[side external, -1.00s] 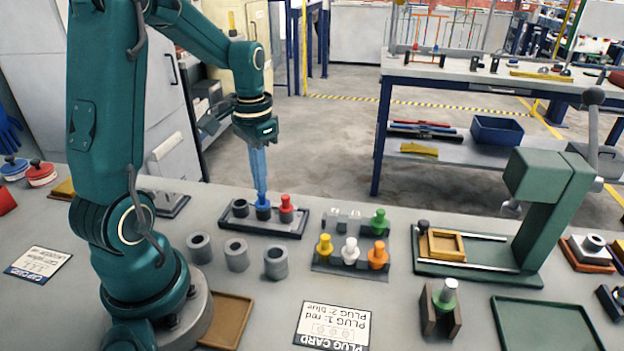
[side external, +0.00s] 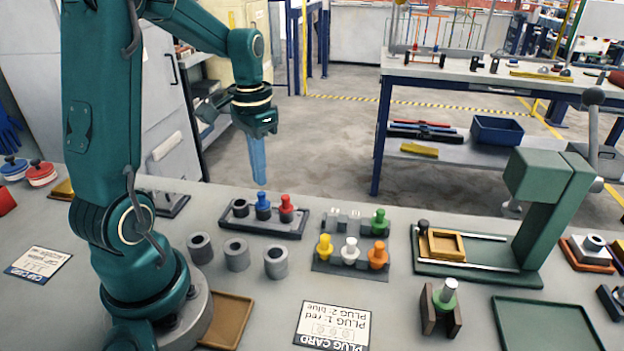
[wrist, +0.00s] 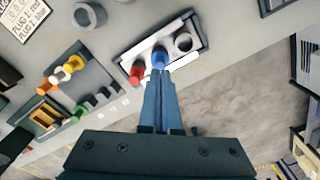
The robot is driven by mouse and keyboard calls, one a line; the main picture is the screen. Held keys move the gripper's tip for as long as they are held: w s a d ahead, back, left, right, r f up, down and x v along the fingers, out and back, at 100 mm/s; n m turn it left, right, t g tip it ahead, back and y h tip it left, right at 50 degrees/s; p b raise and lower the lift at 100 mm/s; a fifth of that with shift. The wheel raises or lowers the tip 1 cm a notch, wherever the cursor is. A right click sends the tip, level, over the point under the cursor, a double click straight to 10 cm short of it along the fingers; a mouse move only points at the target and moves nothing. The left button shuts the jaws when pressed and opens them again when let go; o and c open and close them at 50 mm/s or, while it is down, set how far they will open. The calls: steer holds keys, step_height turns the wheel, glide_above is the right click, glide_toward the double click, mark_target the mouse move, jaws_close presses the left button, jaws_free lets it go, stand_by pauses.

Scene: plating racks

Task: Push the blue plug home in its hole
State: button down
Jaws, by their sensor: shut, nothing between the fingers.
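The blue plug (side external: 263,206) stands upright in the middle place of a dark rack (side external: 290,233), between the red plug (side external: 286,208) and an empty grey collar (side external: 240,208).
Several loose grey collars (side external: 237,255) stand in front of the rack. A plug holder (side external: 350,268) with yellow, white, orange and green plugs is to the right. A plug card (side external: 333,326) lies in front. A green press (side external: 545,200) stands further right.

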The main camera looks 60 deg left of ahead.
mark_target(261, 193)
steer(key=d+r+m+t, duration=0.1)
steer(key=d+r+m, duration=0.1)
steer(key=d+r, duration=0.55)
steer(key=s+d+f+t, duration=0.1)
steer(key=s+d+t, duration=0.3)
steer(key=s+d, duration=0.3)
steer(key=shift+d+f+t, duration=0.15)
steer(key=shift+d+t, duration=0.15)
steer(key=shift+d, duration=0.15)
stand_by(0.7)
